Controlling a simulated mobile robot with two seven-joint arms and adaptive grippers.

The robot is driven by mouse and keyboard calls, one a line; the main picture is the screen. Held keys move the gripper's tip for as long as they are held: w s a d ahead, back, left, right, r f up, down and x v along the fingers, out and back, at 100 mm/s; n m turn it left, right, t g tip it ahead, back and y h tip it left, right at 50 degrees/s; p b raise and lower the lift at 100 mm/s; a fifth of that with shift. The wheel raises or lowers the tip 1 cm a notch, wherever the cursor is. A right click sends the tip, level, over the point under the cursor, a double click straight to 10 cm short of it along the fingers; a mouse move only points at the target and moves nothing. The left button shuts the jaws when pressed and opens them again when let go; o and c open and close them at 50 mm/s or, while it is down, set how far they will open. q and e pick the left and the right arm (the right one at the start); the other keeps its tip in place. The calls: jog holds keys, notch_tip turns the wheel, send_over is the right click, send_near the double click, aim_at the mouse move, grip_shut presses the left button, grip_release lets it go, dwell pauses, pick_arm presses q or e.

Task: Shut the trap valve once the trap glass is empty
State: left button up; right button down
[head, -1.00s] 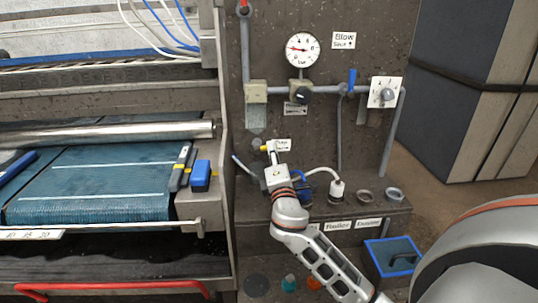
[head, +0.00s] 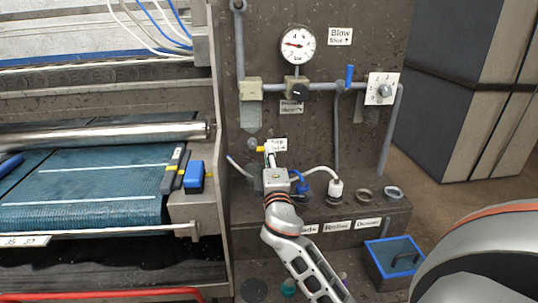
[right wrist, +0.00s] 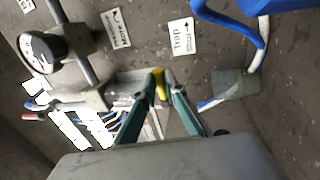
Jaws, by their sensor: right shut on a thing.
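The trap valve's yellow lever (head: 261,149) sits low on the grey panel, beside a label (head: 277,145). The right wrist view shows the label (right wrist: 181,37) reading "Trap Shut" with an arrow. My right gripper (head: 270,150) reaches up to the lever from below. In the right wrist view its green fingers (right wrist: 160,84) are shut on the yellow lever (right wrist: 160,78). The trap glass (head: 251,118) hangs grey and translucent under a beige block, above the valve. I see no clear liquid level in it, but it is small and dim. My left gripper is out of view.
A gauge (head: 298,44) and a black knob (head: 300,91) are above right. A blue lever (head: 349,75) stands on the pipe. A blue-rimmed bin (head: 397,258) is lower right.

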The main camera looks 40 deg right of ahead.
jog(key=c, duration=2.1)
grip_release()
jog(key=shift+f, duration=0.15)
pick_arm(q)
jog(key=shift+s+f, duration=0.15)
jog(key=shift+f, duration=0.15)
pick_arm(e)
jog(key=shift+s+a, duration=0.1)
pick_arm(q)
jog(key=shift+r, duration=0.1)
pick_arm(e)
jog(key=v, duration=1.1)
jog(key=shift+s+a, duration=0.2)
jog(key=shift+s, duration=0.2)
